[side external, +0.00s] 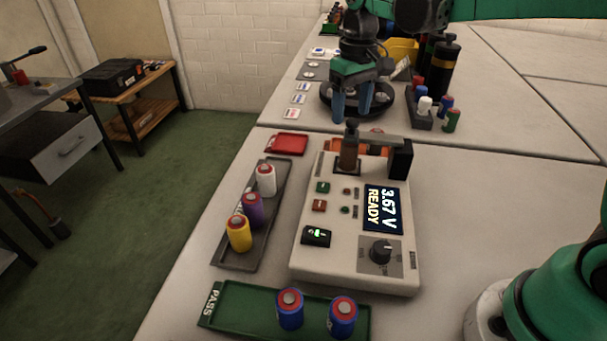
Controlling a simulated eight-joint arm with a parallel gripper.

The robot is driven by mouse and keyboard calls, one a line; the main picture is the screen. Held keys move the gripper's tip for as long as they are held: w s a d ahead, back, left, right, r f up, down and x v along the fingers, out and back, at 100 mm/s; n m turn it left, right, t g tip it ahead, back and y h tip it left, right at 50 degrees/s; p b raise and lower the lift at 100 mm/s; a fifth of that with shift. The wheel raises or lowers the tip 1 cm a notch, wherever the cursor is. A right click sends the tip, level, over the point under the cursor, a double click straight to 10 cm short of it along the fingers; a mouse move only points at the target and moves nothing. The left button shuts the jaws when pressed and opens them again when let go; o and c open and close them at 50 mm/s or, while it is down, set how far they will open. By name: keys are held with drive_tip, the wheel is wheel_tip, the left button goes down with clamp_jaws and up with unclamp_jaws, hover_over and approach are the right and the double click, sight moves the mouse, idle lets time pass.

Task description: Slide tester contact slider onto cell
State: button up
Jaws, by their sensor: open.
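The tester (342,252) is a pale box on the bench, and its screen (383,209) reads 3.67 V READY. At its far end a brown upright cylinder (348,154) with a dark knob on top stands at a dark-edged recess. A grey bar runs right from it to a black block (401,160). I cannot tell for certain which of these parts is the contact slider and which the cell. An orange-red piece (373,149) shows partly behind the bar. My gripper (352,112) is open and empty, fingers pointing down, beyond the tester's far end and apart from the cylinder.
A grey tray (231,254) left of the tester holds white, purple and yellow cells. A green PASS tray (252,304) in front holds two blue cells. A red tray (287,144) lies far left. A black round dish (326,96) and a cell rack (418,122) stand behind.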

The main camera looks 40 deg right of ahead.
drive_tip(key=shift+r, duration=2.1)
drive_tip(key=shift+s+a+r+t, duration=0.15)
drive_tip(key=shift+s+t, duration=0.15)
drive_tip(key=shift+s, duration=0.25)
drive_tip(key=s+a+f+t, duration=0.1)
drive_tip(key=s+f+t, duration=0.4)
drive_tip(key=s, duration=0.5)
drive_tip(key=shift+s+t, duration=0.35)
drive_tip(key=shift+t, duration=0.45)
